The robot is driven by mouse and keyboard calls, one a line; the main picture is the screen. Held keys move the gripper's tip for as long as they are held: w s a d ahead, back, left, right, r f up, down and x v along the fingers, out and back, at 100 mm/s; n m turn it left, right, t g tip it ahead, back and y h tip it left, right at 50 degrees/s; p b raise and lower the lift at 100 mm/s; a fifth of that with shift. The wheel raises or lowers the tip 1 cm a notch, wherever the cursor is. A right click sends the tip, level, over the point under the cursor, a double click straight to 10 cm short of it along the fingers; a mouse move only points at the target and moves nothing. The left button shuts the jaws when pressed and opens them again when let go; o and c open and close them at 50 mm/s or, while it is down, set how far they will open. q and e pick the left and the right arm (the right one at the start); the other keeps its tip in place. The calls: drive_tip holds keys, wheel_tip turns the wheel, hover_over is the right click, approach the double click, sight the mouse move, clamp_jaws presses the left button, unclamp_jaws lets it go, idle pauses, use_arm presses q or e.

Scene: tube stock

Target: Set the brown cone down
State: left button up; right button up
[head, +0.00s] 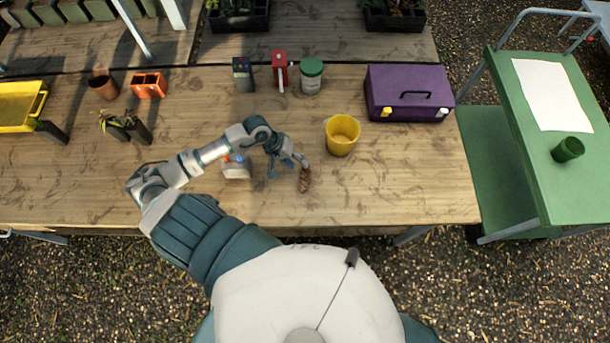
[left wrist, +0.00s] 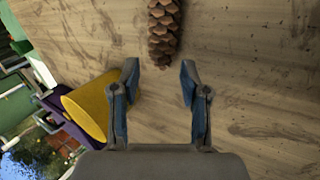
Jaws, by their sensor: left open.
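The brown cone (head: 304,181) is a scaly pine cone lying on the wooden table, below and left of the yellow bucket in the head view. In the left wrist view the cone (left wrist: 163,32) lies just beyond my fingertips, roughly in line with the gap between them. My left gripper (left wrist: 158,75) is open, with two blue-grey fingers apart and nothing between them. In the head view my left gripper (head: 288,167) is low over the table, beside the cone. My right gripper does not show.
A yellow bucket (head: 342,135) stands right of the cone, and a purple toolbox (head: 408,93) behind it. A small white and orange item (head: 236,167) is left of my gripper. A green cart (head: 540,150) stands at the right. The table's front right is clear.

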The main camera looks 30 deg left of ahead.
sight(303, 168)
use_arm(q)
drive_tip(key=shift+w+d+f, duration=0.1)
drive_tip(key=shift+d+f, duration=0.2)
drive_tip(key=shift+f, duration=0.05)
drive_tip(key=p+x, duration=0.1)
drive_tip(key=x, duration=0.2)
drive_tip(key=shift+w+a+f, duration=0.1)
drive_tip(key=shift+w+f, duration=0.1)
drive_tip(key=shift+f, duration=0.1)
drive_tip(key=shift+a+f, duration=0.1)
drive_tip(key=shift+f, duration=0.3)
drive_tip(key=c, duration=0.8)
drive_tip(key=shift+r, duration=0.1)
drive_tip(key=shift+c, duration=0.2)
